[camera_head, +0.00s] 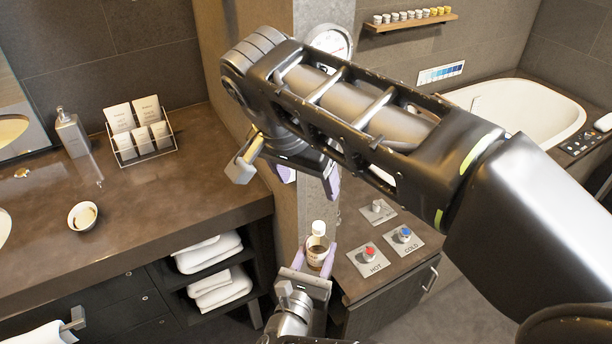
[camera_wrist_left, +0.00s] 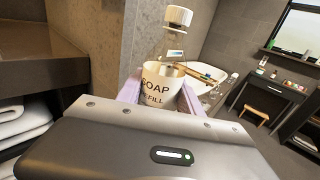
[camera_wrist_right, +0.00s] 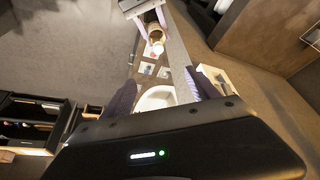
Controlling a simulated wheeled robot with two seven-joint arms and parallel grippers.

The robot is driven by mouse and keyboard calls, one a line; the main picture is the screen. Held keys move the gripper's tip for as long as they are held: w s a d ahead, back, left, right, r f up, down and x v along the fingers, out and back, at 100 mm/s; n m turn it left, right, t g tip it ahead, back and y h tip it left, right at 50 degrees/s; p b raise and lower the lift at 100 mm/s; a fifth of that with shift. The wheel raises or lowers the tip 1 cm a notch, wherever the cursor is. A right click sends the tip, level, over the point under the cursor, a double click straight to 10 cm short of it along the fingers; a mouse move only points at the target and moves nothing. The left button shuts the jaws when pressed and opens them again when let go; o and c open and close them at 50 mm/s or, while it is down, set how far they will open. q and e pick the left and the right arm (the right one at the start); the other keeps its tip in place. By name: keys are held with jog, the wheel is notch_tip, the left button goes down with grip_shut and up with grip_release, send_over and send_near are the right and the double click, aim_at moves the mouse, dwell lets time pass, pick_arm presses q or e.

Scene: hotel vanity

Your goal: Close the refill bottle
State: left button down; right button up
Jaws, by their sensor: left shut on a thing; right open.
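The refill bottle (camera_head: 317,256) is clear with a white label reading SOAP REFILL, and it stands roughly upright. It also shows in the left wrist view (camera_wrist_left: 162,86). A white cap (camera_wrist_left: 178,16) sits at the top of its neck; I cannot tell whether it is tightened. My left gripper (camera_head: 318,262) is shut on the bottle's body, with a finger on each side. My right gripper (camera_head: 310,180) is open and empty, above the bottle in the head view. In the right wrist view the bottle (camera_wrist_right: 156,36) lies beyond its spread fingers (camera_wrist_right: 160,88).
A brown vanity counter (camera_head: 150,205) with a dispenser (camera_head: 72,132), card rack (camera_head: 142,140) and small bowl (camera_head: 83,216) is at left. Hot and cold knob plates (camera_head: 368,262) sit on a low cabinet right of the bottle. My right arm covers much of the view.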

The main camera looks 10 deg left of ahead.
jog(key=shift+r, duration=0.1)
dwell(0.6)
jog(key=w+d+f+n+g, duration=0.15)
jog(key=d+f, duration=0.25)
jog(key=f, duration=0.4)
jog(key=w+d+f, duration=0.3)
jog(key=d+f, duration=0.1)
jog(key=f, duration=0.4)
jog(key=w+d+f+n+g, duration=0.15)
jog(key=d+f, duration=0.25)
jog(key=f, duration=0.4)
jog(key=s+f+y, duration=0.1)
jog(key=s+f, duration=0.2)
jog(key=f, duration=0.3)
jog(key=s+f+g+y, duration=0.1)
jog(key=s+f+y, duration=0.15)
jog(key=f, duration=0.45)
jog(key=s+f+y, duration=0.1)
jog(key=s+f, duration=0.3)
jog(key=f, duration=0.2)
jog(key=s+d+f, duration=0.1)
jog(key=s+f, duration=0.3)
jog(key=s, duration=0.3)
jog(key=s+f+y, duration=0.1)
jog(key=s+f, duration=0.3)
jog(key=s, duration=0.3)
jog(key=shift+d+f+m, duration=0.25)
jog(key=shift+d+m, duration=0.15)
